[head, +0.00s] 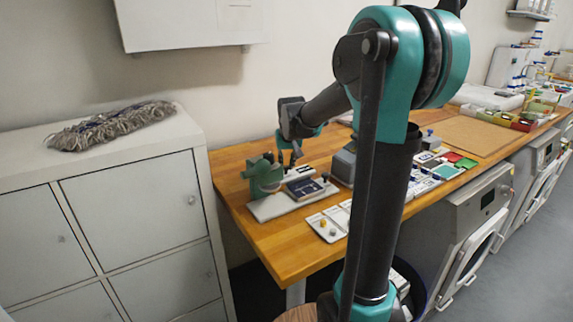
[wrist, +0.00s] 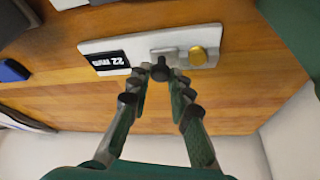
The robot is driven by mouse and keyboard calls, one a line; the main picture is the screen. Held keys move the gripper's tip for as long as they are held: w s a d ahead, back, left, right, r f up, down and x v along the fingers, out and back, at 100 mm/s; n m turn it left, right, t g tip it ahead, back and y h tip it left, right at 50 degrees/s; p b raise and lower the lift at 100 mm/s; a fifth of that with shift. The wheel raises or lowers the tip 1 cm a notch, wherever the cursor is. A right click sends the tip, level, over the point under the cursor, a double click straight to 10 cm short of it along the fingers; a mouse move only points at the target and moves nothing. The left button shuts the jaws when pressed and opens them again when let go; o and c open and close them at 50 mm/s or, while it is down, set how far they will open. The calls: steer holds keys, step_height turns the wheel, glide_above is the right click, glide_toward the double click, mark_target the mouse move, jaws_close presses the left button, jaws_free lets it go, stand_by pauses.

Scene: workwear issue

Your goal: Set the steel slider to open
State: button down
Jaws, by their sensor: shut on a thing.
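In the wrist view a pale plate (wrist: 130,46) lies on the wooden bench. It carries a black label (wrist: 107,62) with white lettering, a grey steel slider piece (wrist: 166,52) with a dark knob (wrist: 160,72), and a round brass knob (wrist: 197,56). My gripper (wrist: 161,77) has its fingertips closed at the dark knob, one on each side. In the head view my gripper (head: 296,160) reaches down at the bench's left end, where the plate is small and partly hidden. I cannot read the slider's position.
A grey block (head: 343,165) is to the right. A grey locker (head: 130,205) with a mop head (head: 110,126) stands left.

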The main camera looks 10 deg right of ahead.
steer(key=shift+w+d, duration=0.3)
steer(key=shift+d, duration=0.3)
steer(key=shift+w+d, duration=0.25)
steer(key=shift+d, duration=0.35)
steer(key=c, duration=1.4)
jaws_free()
steer(key=shift+d, duration=0.1)
steer(key=v, duration=1.2)
